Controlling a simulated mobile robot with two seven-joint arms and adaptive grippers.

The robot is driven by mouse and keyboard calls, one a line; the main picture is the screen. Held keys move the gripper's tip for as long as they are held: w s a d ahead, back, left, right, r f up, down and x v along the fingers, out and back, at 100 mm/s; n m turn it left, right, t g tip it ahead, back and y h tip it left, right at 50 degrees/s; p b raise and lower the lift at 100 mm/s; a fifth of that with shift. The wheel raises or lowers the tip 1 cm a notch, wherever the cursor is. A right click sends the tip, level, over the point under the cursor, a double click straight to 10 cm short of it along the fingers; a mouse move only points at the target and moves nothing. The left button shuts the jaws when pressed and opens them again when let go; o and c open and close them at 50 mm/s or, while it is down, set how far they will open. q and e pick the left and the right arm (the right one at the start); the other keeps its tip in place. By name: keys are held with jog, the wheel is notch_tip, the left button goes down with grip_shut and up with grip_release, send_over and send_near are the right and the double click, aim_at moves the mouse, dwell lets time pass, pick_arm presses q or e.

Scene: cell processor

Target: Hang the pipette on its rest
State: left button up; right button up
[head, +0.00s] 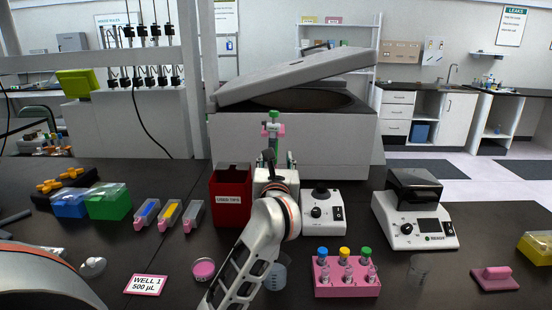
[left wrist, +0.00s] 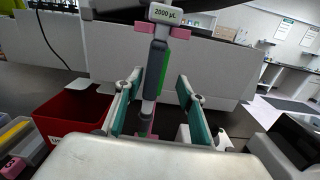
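The pipette (head: 273,117) has a green and grey body and pink parts. It stands upright just beyond my left gripper (head: 279,160) in the head view. In the left wrist view the pipette (left wrist: 164,75) has a 2000 µL label at its top. There the two fingers of my left gripper (left wrist: 159,80) stand wide apart, one on each side of the pipette, with visible gaps to it. Pink pieces (left wrist: 146,27) stick out on both sides near its top. I cannot tell whether these belong to its rest; the rest is not clearly distinguishable. My right gripper is not in view.
A red used-tips bin (head: 230,185) stands left of my left gripper. A small white device (head: 322,215) stands right of it, with a pink tube rack (head: 345,285) in front. A large grey-lidded machine (head: 300,135) is behind. A white device (head: 415,222) stands further right.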

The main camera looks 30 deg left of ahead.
pick_arm(q)
jog(key=shift+a+f, duration=0.2)
jog(key=shift+f, duration=0.2)
jog(key=v, duration=0.8)
jog(key=shift+d+r, duration=0.2)
jog(key=shift+r, duration=0.15)
jog(key=shift+s+d+f, duration=0.1)
